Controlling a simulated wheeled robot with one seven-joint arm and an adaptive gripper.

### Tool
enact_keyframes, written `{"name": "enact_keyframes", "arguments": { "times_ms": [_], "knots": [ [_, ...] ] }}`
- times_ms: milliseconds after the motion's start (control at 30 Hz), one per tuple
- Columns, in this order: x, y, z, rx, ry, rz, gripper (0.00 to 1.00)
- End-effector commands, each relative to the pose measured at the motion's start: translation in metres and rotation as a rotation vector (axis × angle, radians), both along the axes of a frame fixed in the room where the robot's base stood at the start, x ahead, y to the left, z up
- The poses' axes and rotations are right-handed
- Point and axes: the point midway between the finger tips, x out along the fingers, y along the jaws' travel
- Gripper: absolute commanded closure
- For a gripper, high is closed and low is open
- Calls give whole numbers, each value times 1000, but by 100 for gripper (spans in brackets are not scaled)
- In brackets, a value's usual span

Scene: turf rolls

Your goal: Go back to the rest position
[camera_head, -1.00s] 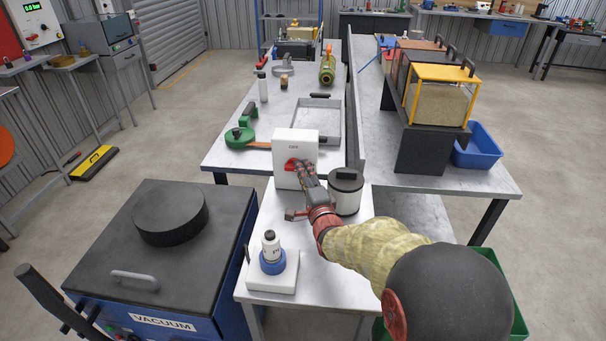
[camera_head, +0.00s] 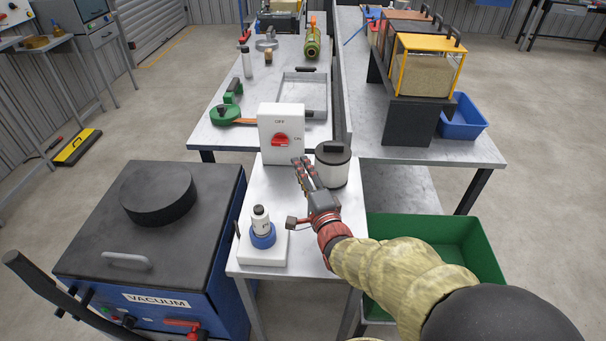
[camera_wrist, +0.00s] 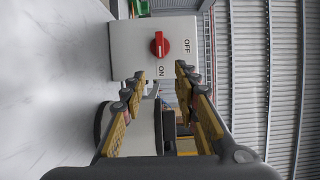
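My gripper (camera_head: 306,168) is above the small white table, in front of the white switch box (camera_head: 268,122) and apart from it. In the wrist view its two fingers (camera_wrist: 158,92) are spread with nothing held between them. The box has a red knob (camera_head: 281,140) with OFF and ON marks. The knob lies sideways, with one end toward ON; the wrist view also shows the red knob (camera_wrist: 159,45) lined up with ON.
A white canister with a dark lid (camera_head: 332,167) stands close to my gripper's right. A blue-and-white bottle (camera_head: 262,228) stands on a white block at the front left. A black-topped vacuum unit (camera_head: 90,225) is left, a green bin (camera_head: 440,228) right.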

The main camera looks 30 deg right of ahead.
Motion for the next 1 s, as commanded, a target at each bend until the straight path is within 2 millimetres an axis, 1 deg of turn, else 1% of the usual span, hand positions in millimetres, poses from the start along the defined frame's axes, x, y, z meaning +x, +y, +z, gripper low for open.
{"name": "enact_keyframes", "arguments": {
  "times_ms": [100,200,700,767,867,1000],
  "knots": [
    [-8,1,0,0,0,-1,70],
    [-10,2,0,0,0,-1,70],
    [-10,2,1,-4,4,0,70],
    [-9,4,4,-22,21,1,70],
    [-7,9,16,-101,92,7,70],
    [-12,24,40,-295,274,44,70]
  ]
}}
